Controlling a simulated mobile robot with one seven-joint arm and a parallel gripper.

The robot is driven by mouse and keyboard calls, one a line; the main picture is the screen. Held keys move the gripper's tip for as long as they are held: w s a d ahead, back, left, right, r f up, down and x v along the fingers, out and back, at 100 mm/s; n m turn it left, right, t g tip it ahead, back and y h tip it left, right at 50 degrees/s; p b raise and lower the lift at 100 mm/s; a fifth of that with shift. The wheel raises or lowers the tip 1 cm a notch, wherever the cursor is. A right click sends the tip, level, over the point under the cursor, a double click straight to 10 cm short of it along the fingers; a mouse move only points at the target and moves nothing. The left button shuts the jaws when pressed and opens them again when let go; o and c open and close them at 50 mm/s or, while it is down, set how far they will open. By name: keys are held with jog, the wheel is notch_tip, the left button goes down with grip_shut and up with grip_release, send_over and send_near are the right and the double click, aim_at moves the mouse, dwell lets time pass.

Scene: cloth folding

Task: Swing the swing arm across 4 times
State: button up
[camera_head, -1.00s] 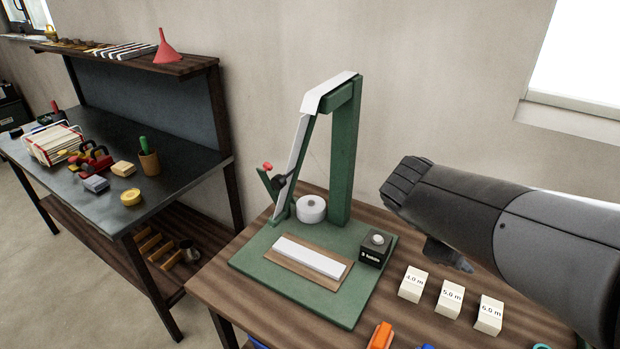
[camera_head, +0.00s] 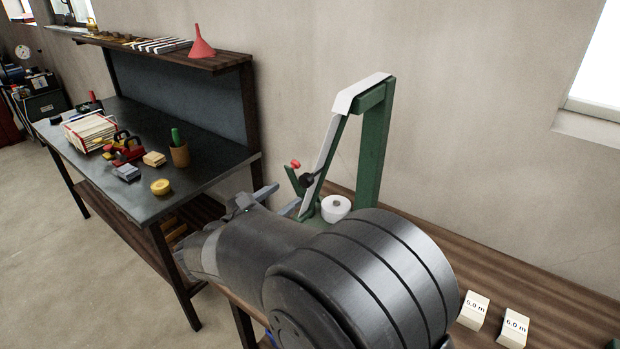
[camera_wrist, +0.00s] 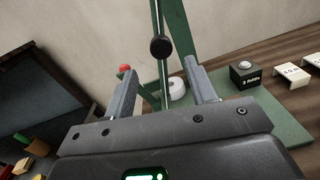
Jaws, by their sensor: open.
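A green stand (camera_head: 371,150) carries a white strip (camera_head: 358,94) over its top. A slanting pale arm (camera_head: 326,150), seemingly the swing arm, has a black knob (camera_head: 306,181); the knob also shows large in the wrist view (camera_wrist: 160,47). A short green post with a red tip (camera_head: 295,164) is left of the knob; the tip is near my left finger in the wrist view (camera_wrist: 125,68). My gripper (camera_wrist: 160,68) is open, its fingers on either side of the knob's line of sight. I cannot tell if it touches anything. My arm hides the stand's base in the head view.
A white roll (camera_head: 336,207) sits behind my arm. A black box (camera_wrist: 245,73) labelled with folds stands on the base. Numbered white blocks (camera_head: 473,310) lie on the wooden table (camera_head: 555,300) at right. A dark workbench (camera_head: 130,190) with tools stands at left.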

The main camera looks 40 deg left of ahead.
aim_at(303, 183)
jog(key=w, duration=1)
jog(key=shift+d, duration=0.35)
jog(key=shift+c, duration=0.5)
grip_shut()
